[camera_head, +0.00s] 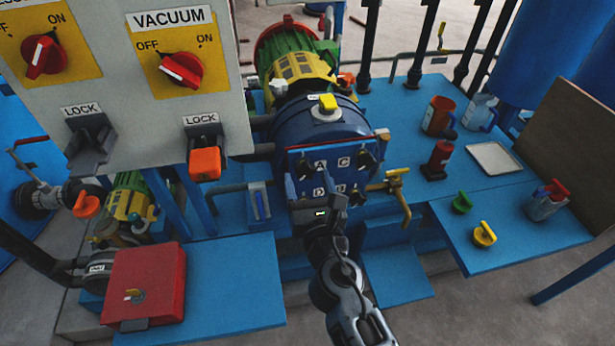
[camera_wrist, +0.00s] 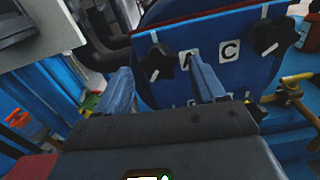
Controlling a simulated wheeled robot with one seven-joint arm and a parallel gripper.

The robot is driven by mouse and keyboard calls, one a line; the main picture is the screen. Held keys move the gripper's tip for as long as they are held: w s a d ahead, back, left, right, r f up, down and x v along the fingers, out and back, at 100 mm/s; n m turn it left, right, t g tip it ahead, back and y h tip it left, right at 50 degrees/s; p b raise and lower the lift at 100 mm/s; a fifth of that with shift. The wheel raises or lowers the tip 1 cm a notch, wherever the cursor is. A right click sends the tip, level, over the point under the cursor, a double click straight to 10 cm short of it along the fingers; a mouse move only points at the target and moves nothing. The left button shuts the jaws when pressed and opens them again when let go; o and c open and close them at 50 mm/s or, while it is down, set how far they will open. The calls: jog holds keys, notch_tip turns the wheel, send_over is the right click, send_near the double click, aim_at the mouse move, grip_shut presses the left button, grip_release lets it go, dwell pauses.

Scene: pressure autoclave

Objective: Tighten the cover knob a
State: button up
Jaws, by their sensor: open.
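The blue autoclave cover (camera_head: 330,172) bears white labels A, C, D and B, with dark knobs near its corners. Cover knob a (camera_wrist: 158,60) is a black lobed knob just left of the A label in the wrist view. Another black knob (camera_wrist: 268,38) sits right of the C label. My gripper (camera_wrist: 160,66) is open and empty, its two fingers spread in front of the cover, with knob a between them in the picture. Contact cannot be told. In the head view my gripper (camera_head: 314,188) is at the cover's lower left and hides the lower knobs partly.
A yellow-handled valve (camera_head: 398,174) with a brass pipe juts out right of the cover. A control panel (camera_head: 140,120) with VACUUM switch and LOCK stands at left. A red box (camera_head: 145,285) is at lower left. The right bench (camera_head: 520,232) carries a green and a yellow knob.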

jog(key=shift+x, duration=0.8)
jog(key=shift+c, duration=0.3)
jog(key=c, duration=1)
